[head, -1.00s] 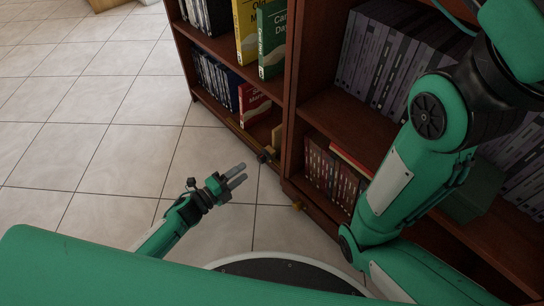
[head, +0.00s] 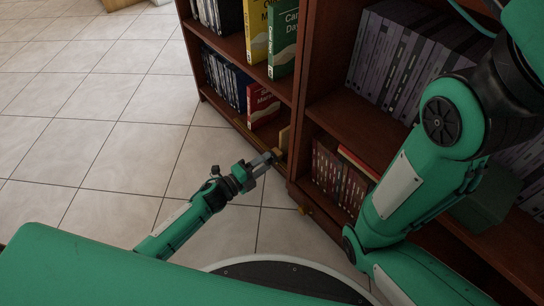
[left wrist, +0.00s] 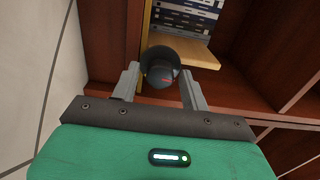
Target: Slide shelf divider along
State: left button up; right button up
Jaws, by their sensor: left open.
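The shelf divider (head: 284,138) is a pale wooden piece low in the left bookcase bay, by the upright between the bays. In the left wrist view its pale board (left wrist: 188,50) lies behind a dark round knob (left wrist: 160,68). My left gripper (head: 270,158) is open at the front edge of the low shelf. In the left wrist view its two fingers stand on either side of the knob. I cannot tell whether they touch it. In the head view the gripper hides the knob. My right gripper is out of view.
A red book (head: 262,104) and dark books (head: 224,80) stand left of the divider on the low shelf. The bookcase upright (head: 299,110) is close on the right. The tiled floor (head: 110,120) at left is clear.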

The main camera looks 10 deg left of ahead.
pick_arm(q)
jog(key=c, duration=0.7)
jog(key=w+a+b, duration=0.2)
jog(key=w+a, duration=1.1)
jog(key=a, duration=0.4)
jog(key=shift+w+a, duration=0.15)
jog(key=shift+w, duration=0.05)
dwell(2.3)
jog(key=shift+w+a, duration=0.25)
jog(key=shift+a, duration=0.15)
dwell(1.1)
jog(key=shift+w+a, duration=0.1)
jog(key=shift+c, duration=0.3)
dwell(0.8)
jog(key=o, duration=0.9)
